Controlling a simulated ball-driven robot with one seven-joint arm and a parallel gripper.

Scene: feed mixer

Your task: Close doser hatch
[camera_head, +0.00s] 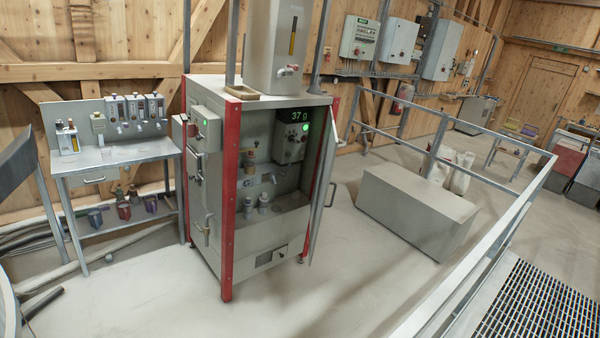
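The doser cabinet (230,190) stands left of the middle, grey with red corner posts. Its hatch (322,190) is a grey door hinged on one side of the front opening; it stands open, seen nearly edge-on at the right. A handle (332,194) sticks out from the hatch. My gripper is not in view.
A metal bench (110,168) with dispensers stands at the left. A long grey box (415,210) lies on the floor at the right. A grey railing (470,255) runs along the right, with a floor grating (530,305) beyond it. The floor before the cabinet is clear.

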